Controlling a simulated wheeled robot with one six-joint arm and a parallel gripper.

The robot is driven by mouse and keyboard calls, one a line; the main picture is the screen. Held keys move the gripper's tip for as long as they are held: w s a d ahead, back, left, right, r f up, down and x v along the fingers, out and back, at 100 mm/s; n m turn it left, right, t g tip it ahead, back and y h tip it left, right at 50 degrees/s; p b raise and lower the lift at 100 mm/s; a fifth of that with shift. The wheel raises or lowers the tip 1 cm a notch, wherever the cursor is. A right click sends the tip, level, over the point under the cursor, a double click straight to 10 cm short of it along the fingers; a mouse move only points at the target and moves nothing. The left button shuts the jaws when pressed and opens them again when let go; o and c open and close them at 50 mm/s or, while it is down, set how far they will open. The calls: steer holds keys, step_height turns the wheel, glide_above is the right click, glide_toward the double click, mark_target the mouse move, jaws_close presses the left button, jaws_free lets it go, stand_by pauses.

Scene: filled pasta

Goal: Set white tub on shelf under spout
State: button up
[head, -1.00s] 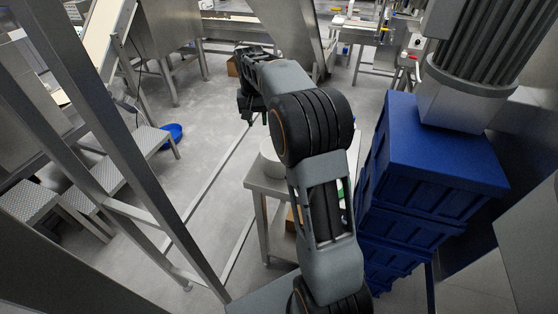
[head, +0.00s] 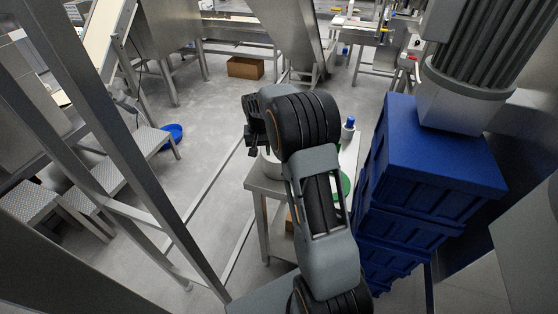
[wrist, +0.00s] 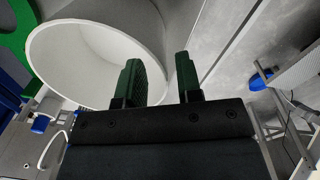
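The white tub (wrist: 95,60) fills the upper left of the wrist view, its round open mouth facing the camera. I cannot make out the spout's shelf for certain.
Stacked blue crates (head: 430,160) stand right of my arm. A blue-capped bottle (head: 348,132) and a green item (head: 343,187) are on the table's right part. Steel frame posts (head: 125,150) rise at the left. A cardboard box (head: 245,68) lies on the open floor behind.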

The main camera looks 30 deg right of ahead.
steer(key=shift+f, duration=0.85)
jaws_close()
